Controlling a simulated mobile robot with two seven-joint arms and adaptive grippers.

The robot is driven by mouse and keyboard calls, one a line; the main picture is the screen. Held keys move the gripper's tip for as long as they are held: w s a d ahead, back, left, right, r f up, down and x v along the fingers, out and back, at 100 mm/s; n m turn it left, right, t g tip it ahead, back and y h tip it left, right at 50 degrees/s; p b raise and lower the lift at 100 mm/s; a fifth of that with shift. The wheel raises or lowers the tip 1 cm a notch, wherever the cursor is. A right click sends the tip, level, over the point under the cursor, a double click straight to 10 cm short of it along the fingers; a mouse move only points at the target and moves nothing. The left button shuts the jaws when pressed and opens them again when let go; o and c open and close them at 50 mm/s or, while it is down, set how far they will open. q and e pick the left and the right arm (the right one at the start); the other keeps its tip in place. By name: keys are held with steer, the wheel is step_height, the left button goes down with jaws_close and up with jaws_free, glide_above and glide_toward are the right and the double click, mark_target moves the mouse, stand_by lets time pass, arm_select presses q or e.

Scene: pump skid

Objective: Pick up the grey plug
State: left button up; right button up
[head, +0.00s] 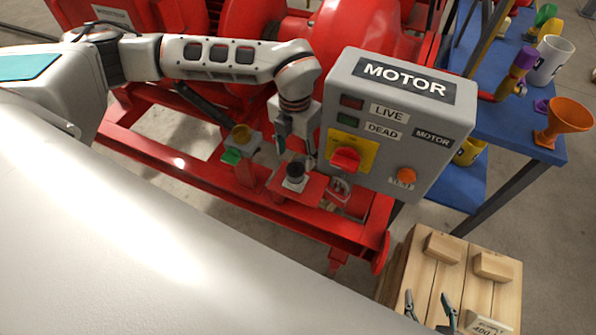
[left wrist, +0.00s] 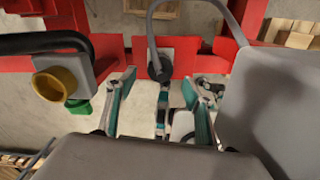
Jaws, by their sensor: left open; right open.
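The grey plug (head: 295,170) appears as a dark round-topped piece on a light grey mount on the red skid's bracket. In the left wrist view the plug (left wrist: 159,68) is upper centre, with a grey cable looping up and to the right. My left gripper (head: 296,148) is open, just above and behind the plug in the head view. In the left wrist view its fingers (left wrist: 160,104) stand apart, with the plug beyond them, not gripped. My right gripper (head: 430,306) is open and empty at the bottom of the head view, by the wooden crate.
The grey MOTOR box (head: 400,125) stands close right of my left gripper. A grey box with a yellow cap (head: 241,133) and green part sits left on the red skid (head: 170,170). A wooden crate (head: 415,268) and a blue table (head: 500,125) are to the right.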

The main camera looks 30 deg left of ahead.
mark_target(295, 163)
arm_select(q)
step_height(295, 163, down, 6)
steer(key=shift+s+f, duration=0.1)
steer(key=c, duration=1.3)
